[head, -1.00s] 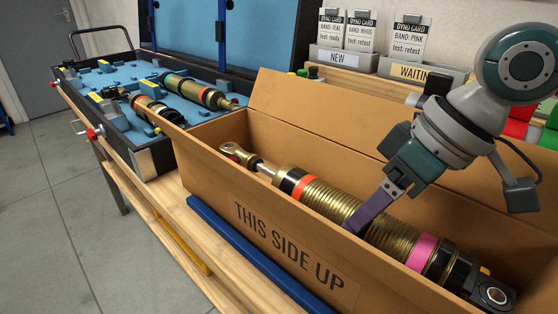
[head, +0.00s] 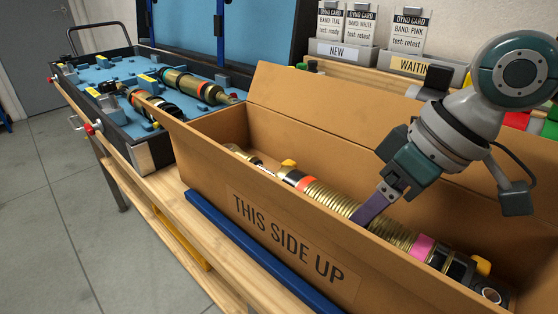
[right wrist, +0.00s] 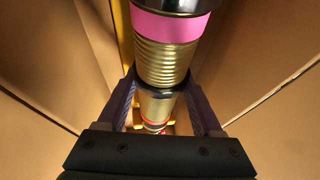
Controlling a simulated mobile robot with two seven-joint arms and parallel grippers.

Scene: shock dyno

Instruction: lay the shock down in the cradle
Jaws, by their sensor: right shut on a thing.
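The shock (head: 325,196), with a gold ribbed body, an orange band and a pink band, lies lengthwise inside the cardboard box (head: 290,240). My right gripper (head: 364,215) reaches down into the box with its purple fingers shut around the shock's middle. The right wrist view shows a finger on each side of the gold body (right wrist: 165,60). Yellow pieces, which look like parts of the cradle (head: 482,265), stand beside the body near both ends. The box's near wall hides the shock's underside, so I cannot tell whether it rests on the cradle. My left gripper is out of view.
An open case (head: 150,152) with blue foam holds two other shocks at the left. A blue strip (head: 255,250) lies along the box's near side. The box walls stand close around my right fingers.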

